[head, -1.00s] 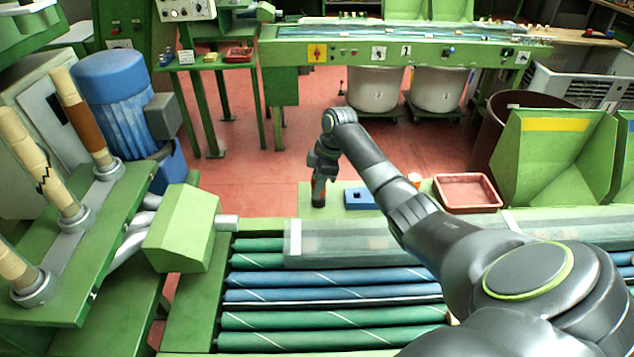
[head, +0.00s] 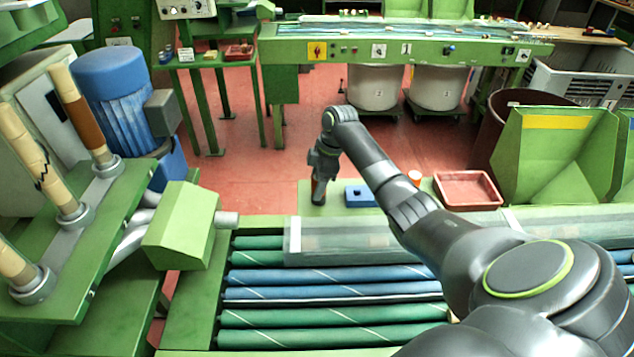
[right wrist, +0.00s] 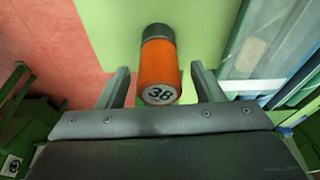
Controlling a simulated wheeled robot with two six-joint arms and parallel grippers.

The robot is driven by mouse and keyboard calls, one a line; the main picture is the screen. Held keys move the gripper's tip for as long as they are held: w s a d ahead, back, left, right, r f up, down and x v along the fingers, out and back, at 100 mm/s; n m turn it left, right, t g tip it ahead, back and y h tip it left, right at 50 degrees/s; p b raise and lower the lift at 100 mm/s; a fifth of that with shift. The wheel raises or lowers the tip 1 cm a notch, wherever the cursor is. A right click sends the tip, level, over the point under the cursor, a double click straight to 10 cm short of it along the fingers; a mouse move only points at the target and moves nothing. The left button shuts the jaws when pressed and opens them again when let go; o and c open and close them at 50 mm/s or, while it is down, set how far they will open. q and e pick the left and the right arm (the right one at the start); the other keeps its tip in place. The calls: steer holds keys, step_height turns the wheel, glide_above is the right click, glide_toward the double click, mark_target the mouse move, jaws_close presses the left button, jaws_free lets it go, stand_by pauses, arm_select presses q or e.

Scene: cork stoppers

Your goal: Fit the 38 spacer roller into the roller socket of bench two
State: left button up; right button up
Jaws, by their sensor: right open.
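The 38 spacer roller (right wrist: 158,70) is orange with a dark grey far end, and its near end face reads 38. It appears to stand on a pale green ledge (head: 335,187); in the head view it shows small (head: 318,190) below my right gripper (head: 319,176). In the right wrist view, my right gripper (right wrist: 161,88) is open, with one finger on each side of the roller and gaps on both sides. A blue block (head: 359,196) with a dark opening sits on the ledge to the right; I cannot tell whether it is the roller socket. My left gripper is not in view.
A clear cover (head: 340,240) and blue and green rollers (head: 330,277) lie in front of the ledge. Green bins (head: 548,160) stand at the right.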

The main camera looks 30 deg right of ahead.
steer(key=v, duration=1.7)
steer(key=shift+r, duration=0.15)
